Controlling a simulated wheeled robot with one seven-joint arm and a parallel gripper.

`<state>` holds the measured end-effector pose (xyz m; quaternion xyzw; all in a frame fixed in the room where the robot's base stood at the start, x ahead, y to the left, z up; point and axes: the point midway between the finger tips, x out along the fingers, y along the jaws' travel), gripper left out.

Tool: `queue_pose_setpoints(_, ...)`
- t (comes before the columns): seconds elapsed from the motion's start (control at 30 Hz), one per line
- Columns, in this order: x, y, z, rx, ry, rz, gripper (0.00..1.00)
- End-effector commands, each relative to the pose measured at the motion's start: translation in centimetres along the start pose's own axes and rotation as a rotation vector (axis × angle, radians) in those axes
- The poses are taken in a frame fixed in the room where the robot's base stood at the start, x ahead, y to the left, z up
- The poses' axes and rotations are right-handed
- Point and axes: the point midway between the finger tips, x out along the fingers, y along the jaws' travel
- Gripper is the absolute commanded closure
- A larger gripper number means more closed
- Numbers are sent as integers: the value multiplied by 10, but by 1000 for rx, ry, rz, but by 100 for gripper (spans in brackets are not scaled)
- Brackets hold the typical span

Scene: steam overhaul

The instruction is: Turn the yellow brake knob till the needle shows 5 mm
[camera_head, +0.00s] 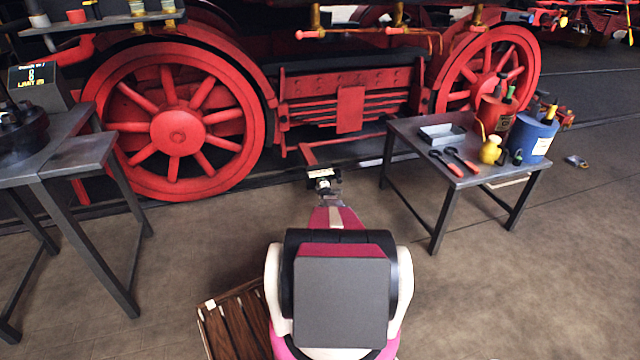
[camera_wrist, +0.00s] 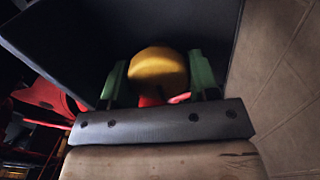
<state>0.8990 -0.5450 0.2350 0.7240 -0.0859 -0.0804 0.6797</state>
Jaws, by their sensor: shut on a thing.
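The yellow brake knob (camera_wrist: 158,68) shows in the wrist view as a rounded yellow shape between the two green fingertips of my gripper (camera_wrist: 160,80). My gripper is shut on it, one finger at its left side and one at its right. Small red parts show just below the knob. In the head view my gripper (camera_head: 323,178) is at the end of my outstretched arm, low in front of the locomotive, between the two red wheels. The knob cannot be made out there. I cannot see the needle or read any millimetre scale in either view.
A large red wheel (camera_head: 178,131) stands left and another (camera_head: 487,79) right. A grey table (camera_head: 470,180) with tools and cans is at right; a dark bench (camera_head: 75,158) is at left. A dark flat surface (camera_wrist: 150,25) lies behind the knob.

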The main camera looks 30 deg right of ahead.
Motion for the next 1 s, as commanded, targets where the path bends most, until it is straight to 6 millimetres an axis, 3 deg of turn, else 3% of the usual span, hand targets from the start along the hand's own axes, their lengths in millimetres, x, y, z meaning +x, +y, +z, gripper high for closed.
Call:
queue_pose_setpoints(0.4,0,-2,0,-206,1,-1,69)
queue_pose_setpoints(0.97,0,-2,0,-239,1,-1,69)
queue_pose_setpoints(1.0,0,-2,0,-239,1,-1,42)
